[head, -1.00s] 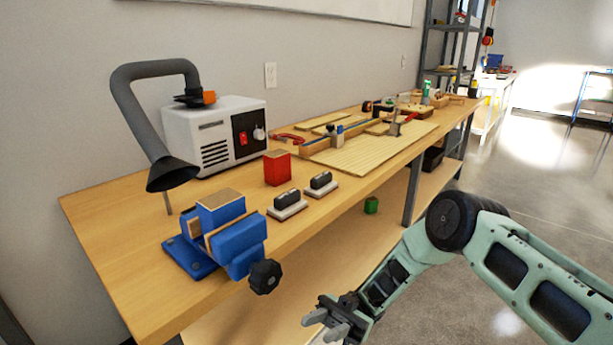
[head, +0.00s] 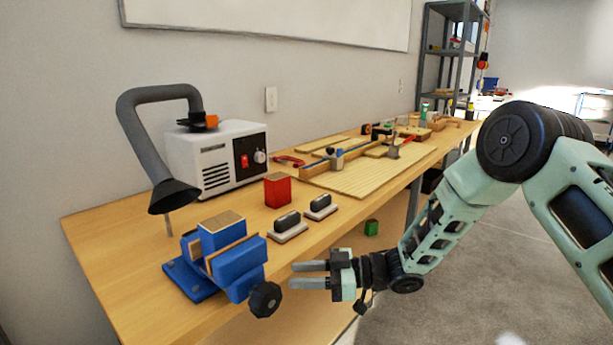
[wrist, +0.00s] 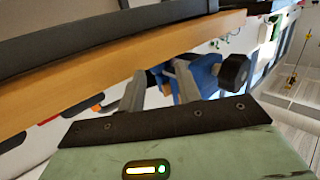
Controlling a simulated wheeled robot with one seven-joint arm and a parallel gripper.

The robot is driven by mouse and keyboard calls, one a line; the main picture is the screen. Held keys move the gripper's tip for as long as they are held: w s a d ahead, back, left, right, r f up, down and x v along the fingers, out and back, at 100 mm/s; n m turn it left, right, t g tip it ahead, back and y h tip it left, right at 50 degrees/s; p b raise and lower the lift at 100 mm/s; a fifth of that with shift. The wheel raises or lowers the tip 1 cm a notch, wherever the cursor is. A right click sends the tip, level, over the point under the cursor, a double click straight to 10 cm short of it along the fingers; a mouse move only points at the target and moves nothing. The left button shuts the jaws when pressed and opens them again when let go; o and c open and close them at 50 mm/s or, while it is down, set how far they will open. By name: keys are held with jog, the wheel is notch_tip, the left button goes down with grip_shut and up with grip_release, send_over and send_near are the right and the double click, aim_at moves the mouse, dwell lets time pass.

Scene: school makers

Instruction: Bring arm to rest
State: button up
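My gripper (head: 292,275) hangs just off the front edge of the workbench in the head view, to the right of the blue vise's black knob. Its two grey fingers point left with a gap between them, and nothing is held. In the wrist view the gripper (wrist: 158,88) also shows its fingers apart. The blue vise (wrist: 205,72) appears beyond the fingertips there, and I see no contact. My arm runs from the right side of the head view, bent at a raised joint.
The wooden workbench (head: 130,265) carries the blue vise (head: 222,262), a red block (head: 278,192), two sanding blocks (head: 287,226) (head: 320,206) and a white fume extractor (head: 218,160). The floor (head: 440,300) right of the bench is clear.

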jog(key=w+d+r+m+t+h, duration=0.25)
jog(key=d+m+t+h, duration=0.2)
jog(key=d, duration=0.35)
jog(key=w+d+r+m+t+h, duration=0.2)
jog(key=w+d+m+t+h, duration=0.1)
jog(key=d+h, duration=0.4)
jog(key=s+d+r+m+g+h, duration=0.2)
jog(key=s+d+m+g+h, duration=0.35)
jog(key=s+d, duration=1.1)
jog(key=s+d+m, duration=0.1)
jog(key=s+m, duration=0.3)
jog(key=s, duration=0.2)
jog(key=s+a+r+n+g, duration=0.25)
jog(key=s+a+n, duration=0.45)
jog(key=s+a, duration=0.95)
notch_tip(320, 180, up, 14)
jog(key=w+a+p, duration=0.1)
jog(key=w+p, duration=0.1)
jog(key=p, duration=1.3)
jog(key=shift+a+r+y, duration=0.2)
jog(key=shift+r+y, duration=0.05)
jog(key=shift+y, duration=0.05)
